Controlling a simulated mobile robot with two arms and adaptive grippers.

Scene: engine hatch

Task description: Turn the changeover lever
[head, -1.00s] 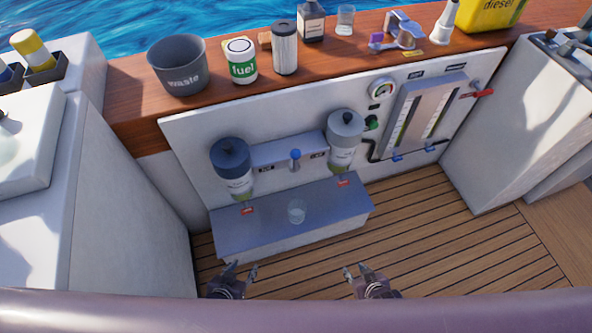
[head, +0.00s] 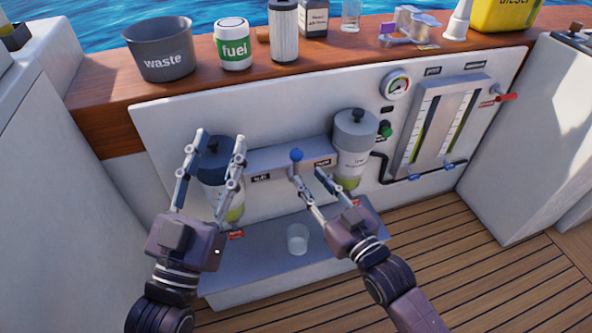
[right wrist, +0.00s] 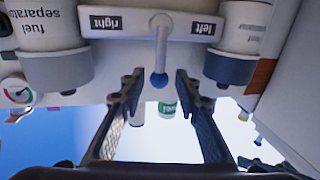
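The changeover lever (head: 296,155) has a blue ball knob and sits mid-panel between the left and right labels, on the bracket between two fuel separators. In the right wrist view, which is upside down, the lever (right wrist: 160,50) is a light rod with the blue ball at its end. My right gripper (head: 308,171) is open, its fingertips just below and right of the knob in the head view. In the wrist view the ball appears between the open fingers of this gripper (right wrist: 158,85); contact is not visible. My left gripper (head: 220,136) is open in front of the left separator.
The left separator (head: 212,180) is partly hidden by my left gripper; the right separator (head: 354,145) stands close to my right one. A clear cup (head: 298,238) rests on the ledge below. A waste pot (head: 161,52) and fuel can (head: 233,45) stand on the wooden shelf.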

